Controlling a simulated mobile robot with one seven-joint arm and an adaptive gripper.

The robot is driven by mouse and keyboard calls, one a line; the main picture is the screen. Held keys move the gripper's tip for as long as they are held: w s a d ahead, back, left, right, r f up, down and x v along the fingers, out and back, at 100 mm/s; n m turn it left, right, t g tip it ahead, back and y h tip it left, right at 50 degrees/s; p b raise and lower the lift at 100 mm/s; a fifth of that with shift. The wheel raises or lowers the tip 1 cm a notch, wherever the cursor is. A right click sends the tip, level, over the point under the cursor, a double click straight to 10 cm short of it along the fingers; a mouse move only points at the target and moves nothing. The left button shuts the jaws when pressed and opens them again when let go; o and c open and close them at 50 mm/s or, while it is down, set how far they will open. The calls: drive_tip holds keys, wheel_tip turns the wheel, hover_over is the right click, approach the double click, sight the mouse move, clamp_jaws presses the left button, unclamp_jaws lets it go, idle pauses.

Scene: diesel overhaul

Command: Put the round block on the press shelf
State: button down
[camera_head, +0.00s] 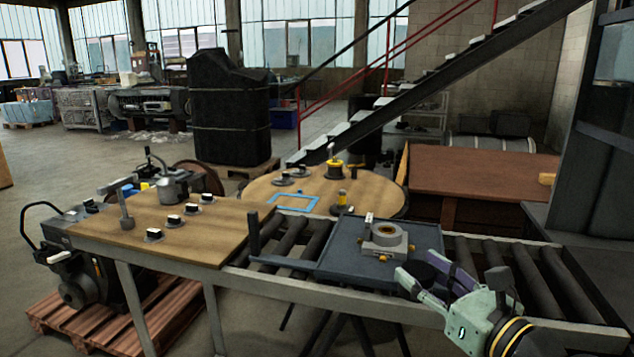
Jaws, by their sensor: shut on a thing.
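My gripper (432,278) is at the lower right, above the roller conveyor. Its jaws are shut on a dark round block (423,271), which the fingers and wrist partly hide. The block appears to be just right of the blue-grey tray; I cannot tell its height above the rollers. A tall dark machine frame, apparently the press (610,160), stands at the right edge. A flat dark ledge, apparently its shelf (590,238), is at its foot, behind and right of my gripper. The ledge looks bare where it shows.
The blue-grey tray (340,258) on the conveyor holds a grey ring-shaped part (385,238). Bare rollers (545,272) lie right of my gripper. A wooden bench (190,250) with small parts is at the left. A round table (370,192) and a brown table (475,175) stand behind.

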drive_tip(key=w+a+f+m+h, duration=0.1)
drive_tip(key=a+f, duration=0.4)
drive_tip(key=f, duration=1.3)
drive_tip(key=w+a+f+m+t+h, duration=0.1)
drive_tip(key=w+a+f+h, duration=0.3)
drive_tip(key=f, duration=1.4)
drive_tip(key=w+a+f+m+h, duration=0.2)
drive_tip(key=a+f, duration=0.5)
drive_tip(key=f, duration=1.1)
drive_tip(key=w+m, duration=0.1)
drive_tip(key=w, duration=0.1)
drive_tip(key=shift+w+a+t+h, duration=0.35)
drive_tip(key=shift+w+t+h, duration=0.05)
drive_tip(key=shift+a, duration=0.15)
drive_tip(key=shift+d+r, duration=0.1)
drive_tip(key=shift+d, duration=0.1)
